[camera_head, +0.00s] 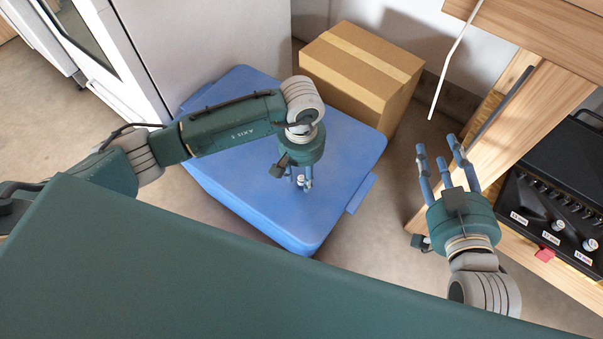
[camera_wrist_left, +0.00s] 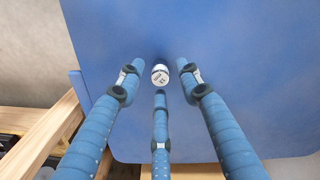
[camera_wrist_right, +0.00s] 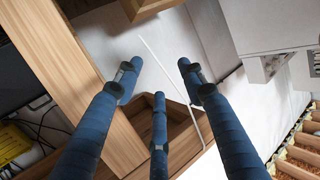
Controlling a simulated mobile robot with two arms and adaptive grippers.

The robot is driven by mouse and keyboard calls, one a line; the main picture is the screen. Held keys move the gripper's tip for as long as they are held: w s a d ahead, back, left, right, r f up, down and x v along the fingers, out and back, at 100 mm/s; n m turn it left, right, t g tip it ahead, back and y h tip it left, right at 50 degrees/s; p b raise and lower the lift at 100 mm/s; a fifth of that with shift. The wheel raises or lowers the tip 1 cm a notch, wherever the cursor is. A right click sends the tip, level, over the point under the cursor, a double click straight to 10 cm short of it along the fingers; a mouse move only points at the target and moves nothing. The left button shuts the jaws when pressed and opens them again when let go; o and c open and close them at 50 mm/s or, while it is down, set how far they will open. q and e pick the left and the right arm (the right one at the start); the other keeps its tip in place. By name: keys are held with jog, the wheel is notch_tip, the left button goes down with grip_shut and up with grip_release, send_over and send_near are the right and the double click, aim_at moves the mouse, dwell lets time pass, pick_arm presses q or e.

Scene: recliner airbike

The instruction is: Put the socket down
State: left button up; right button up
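A small, light metallic socket (camera_wrist_left: 160,76) with dark markings stands on the blue lid (camera_wrist_left: 250,60) in the left wrist view. My left gripper (camera_head: 301,186) points down over the blue container (camera_head: 240,190). Its three fingers are spread around the socket, with gaps showing in the left wrist view. In the head view the socket is small and mostly hidden among the fingers. My right gripper (camera_head: 437,153) is open and empty, raised near the wooden bench on the right.
A cardboard box (camera_head: 360,75) stands behind the blue container. A white cable (camera_head: 449,60) hangs near my right gripper. A white cabinet (camera_head: 210,40) stands behind left.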

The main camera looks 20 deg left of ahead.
aim_at(302, 178)
pick_arm(q)
jog(key=shift+r, duration=0.1)
pick_arm(e)
jog(key=shift+f, duration=0.1)
pick_arm(q)
notch_tip(302, 178, up, 5)
jog(key=shift+w+f+p, duration=0.1)
jog(key=shift+f+p, duration=0.05)
jog(key=shift+p, duration=0.6)
notch_tip(302, 178, up, 7)
jog(key=p, duration=0.1)
jog(key=shift+r, duration=0.2)
pick_arm(e)
jog(key=s+d+f+g+h, duration=0.2)
jog(key=s+d+f+g, duration=0.2)
jog(key=s+f+g, duration=0.3)
jog(key=shift+s+d+f+g, duration=0.15)
jog(key=shift+s+f+g, duration=0.15)
jog(key=shift+s+f, duration=1.9)
jog(key=shift+w+f, duration=0.4)
jog(key=shift+w, duration=0.05)
